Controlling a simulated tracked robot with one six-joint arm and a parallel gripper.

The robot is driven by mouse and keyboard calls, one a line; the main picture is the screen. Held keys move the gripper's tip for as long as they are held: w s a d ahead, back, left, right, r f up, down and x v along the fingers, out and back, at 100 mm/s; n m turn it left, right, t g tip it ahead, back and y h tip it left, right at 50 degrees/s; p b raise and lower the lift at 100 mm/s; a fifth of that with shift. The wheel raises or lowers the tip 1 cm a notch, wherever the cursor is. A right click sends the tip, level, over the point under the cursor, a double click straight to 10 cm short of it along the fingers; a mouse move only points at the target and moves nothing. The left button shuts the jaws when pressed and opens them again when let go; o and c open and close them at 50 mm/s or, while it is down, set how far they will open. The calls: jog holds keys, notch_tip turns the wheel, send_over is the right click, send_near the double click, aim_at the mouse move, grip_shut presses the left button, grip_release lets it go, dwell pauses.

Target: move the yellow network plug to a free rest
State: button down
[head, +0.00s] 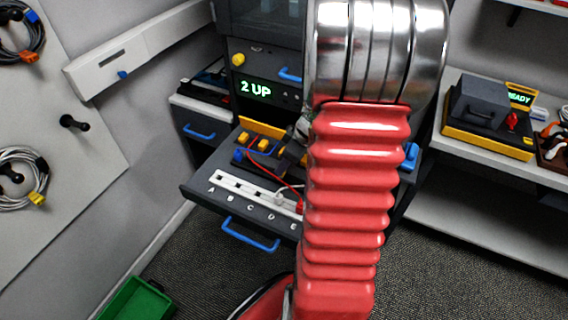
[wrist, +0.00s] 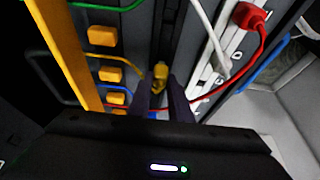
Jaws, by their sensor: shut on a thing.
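The yellow network plug (wrist: 159,72) is between the fingertips of my gripper (wrist: 161,92) in the wrist view. My gripper is shut on it, above a dark strip of the drawer top. In the head view my red arm hides the plug. Several orange-yellow rest blocks (wrist: 102,36) stand in a row left of the gripper, with green, yellow, blue and red cables running near them. Some also show in the head view (head: 264,145). I cannot tell which rests are free.
A white socket strip (head: 235,188) lettered A to E runs along the drawer front. A red plug (wrist: 249,16) and a white plug (wrist: 222,66) are at it. A display reads "2 UP" (head: 255,89). A green bin (head: 138,300) stands on the floor.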

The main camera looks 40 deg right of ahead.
jog(key=shift+f, duration=0.4)
dwell(0.8)
jog(key=c, duration=1)
grip_release()
jog(key=shift+c, duration=0.2)
jog(key=shift+r, duration=3.5)
jog(key=shift+m, duration=0.3)
